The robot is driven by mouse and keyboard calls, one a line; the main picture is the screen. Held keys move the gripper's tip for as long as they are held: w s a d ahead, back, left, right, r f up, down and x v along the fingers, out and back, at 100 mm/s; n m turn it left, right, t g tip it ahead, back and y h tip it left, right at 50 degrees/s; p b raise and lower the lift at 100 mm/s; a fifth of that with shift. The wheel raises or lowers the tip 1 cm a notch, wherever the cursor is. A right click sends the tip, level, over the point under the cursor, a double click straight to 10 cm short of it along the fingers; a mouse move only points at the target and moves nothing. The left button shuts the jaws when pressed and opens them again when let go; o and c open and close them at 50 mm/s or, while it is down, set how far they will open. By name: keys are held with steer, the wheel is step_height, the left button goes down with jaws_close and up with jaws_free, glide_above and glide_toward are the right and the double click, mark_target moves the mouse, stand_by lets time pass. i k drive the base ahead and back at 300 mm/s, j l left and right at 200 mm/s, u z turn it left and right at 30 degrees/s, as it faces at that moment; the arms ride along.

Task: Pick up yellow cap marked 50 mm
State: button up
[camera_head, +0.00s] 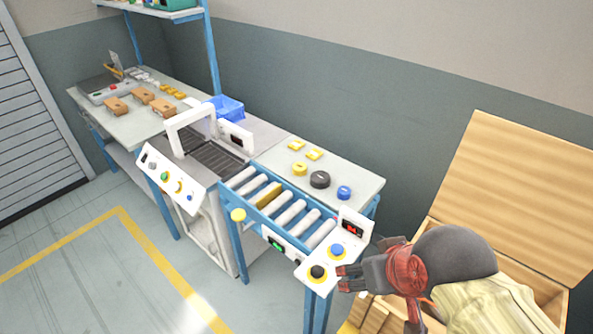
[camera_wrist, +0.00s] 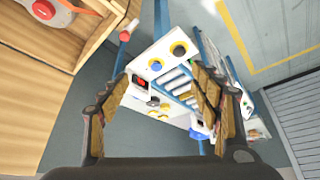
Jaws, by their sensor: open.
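A round yellow cap (camera_head: 300,168) lies on the light right-hand bench top, behind the roller conveyor. A larger black cap (camera_head: 320,179) and a blue cap (camera_head: 344,192) lie in a row to its right. Any 50 mm marking is too small to read. My gripper (camera_head: 347,278) is open and empty at the lower right, beside the bench's front right corner and apart from the caps. In the wrist view, my open fingers (camera_wrist: 165,85) frame the control panel and rollers. Small yellow things show between them, too small to tell apart.
Two yellow plates (camera_head: 305,149) lie behind the caps. A panel with blue and black buttons (camera_head: 328,260) stands at the conveyor's right end, close to my gripper. An open wooden crate (camera_head: 520,190) is at the right. A blue bin (camera_head: 227,107) and machine frame stand further left.

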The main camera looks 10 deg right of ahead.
mark_target(299, 169)
steer(key=i+j+z, duration=0.1)
steer(key=z, duration=0.25)
steer(key=i+j+z, duration=0.1)
steer(key=j+z, duration=0.25)
steer(key=i+j+z, duration=0.1)
steer(key=j, duration=0.65)
steer(key=i+j+z, duration=0.1)
steer(key=j, duration=0.7)
steer(key=i+j+z, duration=0.1)
steer(key=j, duration=0.65)
steer(key=i+j+z, duration=0.15)
steer(key=j, duration=0.65)
